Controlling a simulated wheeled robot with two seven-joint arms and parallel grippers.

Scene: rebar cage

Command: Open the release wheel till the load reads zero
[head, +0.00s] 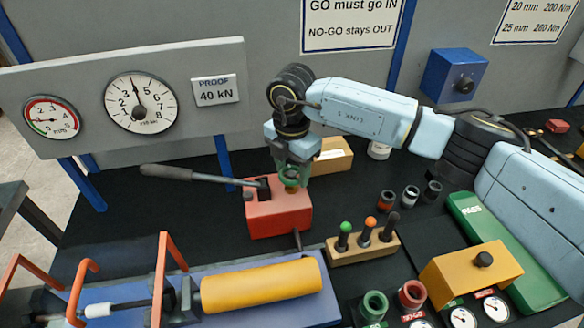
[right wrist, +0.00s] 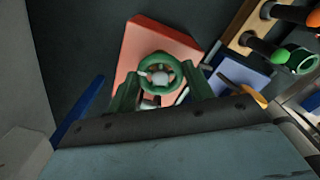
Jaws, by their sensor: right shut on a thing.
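The green release wheel (right wrist: 159,70) sits on the red pump block (head: 278,214), which has a long grey-handled lever (head: 180,174) reaching left. My right gripper (head: 291,176) comes down from above and is shut on the wheel. In the right wrist view its two green fingers (right wrist: 160,92) stand on either side of the wheel. The large load dial (head: 141,103) on the grey panel has its needle pointing nearly straight up, a little left, near 4. A smaller gauge (head: 51,117) is to its left. My left gripper is not in view.
A yellow cylinder (head: 262,285) lies on the blue bed in front of the pump, beside orange bars (head: 163,268). A wooden block (head: 362,243) with several coloured-tip gauges stands right of the pump. A cardboard box (head: 333,156) is behind my gripper.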

